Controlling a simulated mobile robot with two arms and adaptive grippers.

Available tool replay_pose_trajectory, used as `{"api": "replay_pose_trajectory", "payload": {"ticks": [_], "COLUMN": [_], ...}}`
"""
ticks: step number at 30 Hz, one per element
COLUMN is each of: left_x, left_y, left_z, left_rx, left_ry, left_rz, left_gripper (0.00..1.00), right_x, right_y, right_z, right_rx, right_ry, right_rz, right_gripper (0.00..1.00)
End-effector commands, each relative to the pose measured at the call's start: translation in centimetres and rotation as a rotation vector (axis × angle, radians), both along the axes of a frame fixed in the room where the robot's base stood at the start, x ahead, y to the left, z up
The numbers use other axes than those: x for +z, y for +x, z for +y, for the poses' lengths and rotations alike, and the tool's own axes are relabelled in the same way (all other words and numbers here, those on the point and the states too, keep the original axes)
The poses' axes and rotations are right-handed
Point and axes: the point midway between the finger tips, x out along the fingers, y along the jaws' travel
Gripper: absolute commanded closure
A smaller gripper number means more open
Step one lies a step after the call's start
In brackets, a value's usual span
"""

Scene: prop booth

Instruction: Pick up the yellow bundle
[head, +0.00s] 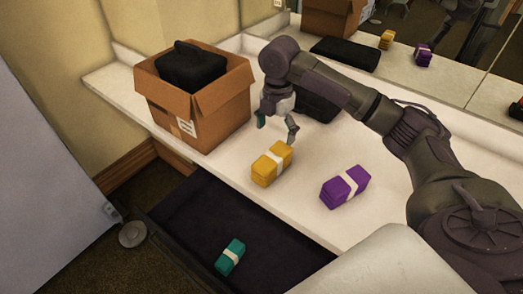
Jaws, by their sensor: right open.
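The yellow bundle (266,168) has a white band and lies on the white counter, right of the cardboard box. My right gripper (277,127) is open and empty just behind and above the bundle, with its fingers pointing down. I cannot tell from this view how high the fingertips are above the counter. My left gripper is not in view.
A purple bundle (345,187) lies to the right on the counter (300,206). A cardboard box (212,117) holding a black item (190,66) stands at left. A teal bundle (230,257) lies in the open dark drawer (188,214). A mirror (455,62) backs the counter.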

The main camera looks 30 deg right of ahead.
Motion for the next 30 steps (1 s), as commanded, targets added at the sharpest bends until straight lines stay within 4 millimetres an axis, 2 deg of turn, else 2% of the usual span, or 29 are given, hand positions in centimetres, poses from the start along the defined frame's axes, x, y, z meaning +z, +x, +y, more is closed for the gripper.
{"api": "replay_pose_trajectory", "payload": {"ticks": [3, 5, 12, 15, 19, 23, 27, 30], "left_x": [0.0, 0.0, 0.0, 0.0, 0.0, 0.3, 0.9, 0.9], "left_y": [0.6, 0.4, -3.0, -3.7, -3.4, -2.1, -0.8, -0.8], "left_z": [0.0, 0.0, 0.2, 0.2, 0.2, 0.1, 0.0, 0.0], "left_rx": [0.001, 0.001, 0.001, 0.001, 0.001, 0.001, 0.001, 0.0], "left_ry": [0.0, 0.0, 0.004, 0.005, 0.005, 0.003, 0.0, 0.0], "left_rz": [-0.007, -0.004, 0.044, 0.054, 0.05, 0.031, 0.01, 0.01], "left_gripper": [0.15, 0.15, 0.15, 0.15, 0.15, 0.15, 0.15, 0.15], "right_x": [-0.5, -1.4, -6.1, -7.5, -8.4, -9.5, -11.7, -13.0], "right_y": [0.0, -0.1, -0.1, 0.0, 0.0, 0.0, 0.1, 0.1], "right_z": [-0.1, -0.1, -0.1, -0.1, -0.1, 0.0, 0.3, 0.2], "right_rx": [0.001, 0.001, 0.001, 0.0, 0.001, 0.0, 0.001, 0.0], "right_ry": [0.0, -0.001, 0.0, 0.001, 0.0, -0.001, 0.001, -0.001], "right_rz": [0.003, 0.006, 0.005, 0.003, 0.002, 0.004, 0.004, 0.002], "right_gripper": [0.1, 0.1, 0.1, 0.1, 0.1, 0.1, 0.1, 0.1]}}
